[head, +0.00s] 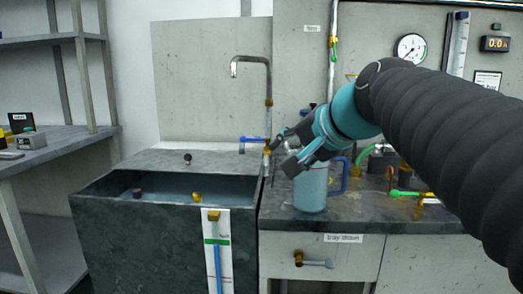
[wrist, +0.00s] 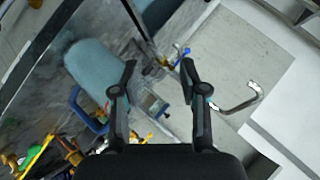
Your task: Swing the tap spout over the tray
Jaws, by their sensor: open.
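The tap spout (head: 251,58) is a bent grey metal pipe on a brass-fitted post at the back. Its outlet points left, above the dark stone basin side; it also shows in the wrist view (wrist: 238,107). A blue lever (head: 252,139) sits low on the post. My gripper (head: 280,152) is open and empty, in front of the post's lower part and apart from the spout's bend. In the wrist view its fingers (wrist: 158,68) are spread, with the spout right of them. The dark worktop (head: 350,217) above a small label may be the tray; I cannot tell.
A blue jug (head: 310,190) stands on the worktop just below my gripper and also shows in the wrist view (wrist: 98,70). The stone basin (head: 140,225) lies left. A gauge (head: 410,47) and green-handled valve (head: 405,193) are right. Air around the spout's bend is clear.

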